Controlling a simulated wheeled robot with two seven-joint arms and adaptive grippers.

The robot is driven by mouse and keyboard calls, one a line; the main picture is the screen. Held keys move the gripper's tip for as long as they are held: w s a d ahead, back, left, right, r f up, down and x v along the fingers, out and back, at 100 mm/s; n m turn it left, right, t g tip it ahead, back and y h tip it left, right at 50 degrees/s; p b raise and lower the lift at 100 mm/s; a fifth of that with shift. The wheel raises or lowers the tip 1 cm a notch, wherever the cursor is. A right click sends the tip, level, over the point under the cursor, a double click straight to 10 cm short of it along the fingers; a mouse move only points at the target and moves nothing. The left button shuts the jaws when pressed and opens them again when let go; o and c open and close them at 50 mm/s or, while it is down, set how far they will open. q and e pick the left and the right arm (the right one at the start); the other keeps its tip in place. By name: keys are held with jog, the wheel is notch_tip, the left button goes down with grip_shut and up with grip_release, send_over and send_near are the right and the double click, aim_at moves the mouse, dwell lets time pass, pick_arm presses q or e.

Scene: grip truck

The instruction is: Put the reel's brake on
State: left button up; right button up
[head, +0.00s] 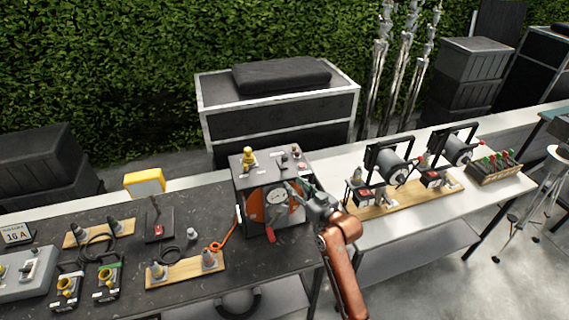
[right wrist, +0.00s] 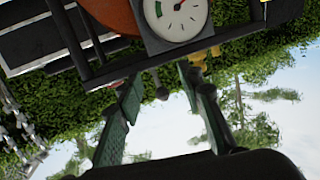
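The reel (head: 252,207) is an orange drum in a dark box-shaped frame (head: 241,184) on the dark table. A round white gauge (head: 276,197) is on its front and also shows large in the right wrist view (right wrist: 176,14). A red grip (head: 270,235) hangs low on the front. I cannot tell which part is the brake. My right gripper (head: 297,190) is at the reel's front right; in the wrist view its fingers (right wrist: 160,88) are apart, with a small grey knob between them, not visibly gripped. My left gripper is out of view.
An orange cable (head: 224,236) lies left of the reel. Boards with plugs (head: 186,269) and switch boxes fill the left table. Lamps on a wooden board (head: 404,200) stand to the right. A black case (head: 280,115) stands behind.

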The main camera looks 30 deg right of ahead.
aim_at(284, 159)
jog(key=shift+m+t, duration=0.3)
jog(key=shift+t, duration=0.4)
jog(key=w+r, duration=0.1)
jog(key=w+d+r, duration=0.1)
jog(key=r, duration=0.1)
jog(key=w+r, duration=0.1)
jog(key=r, duration=0.1)
jog(key=shift+d, duration=0.15)
jog(key=w+p, duration=0.1)
jog(key=w, duration=0.5)
jog(key=shift+w+f, duration=0.15)
jog(key=shift+w, duration=0.2)
grip_shut()
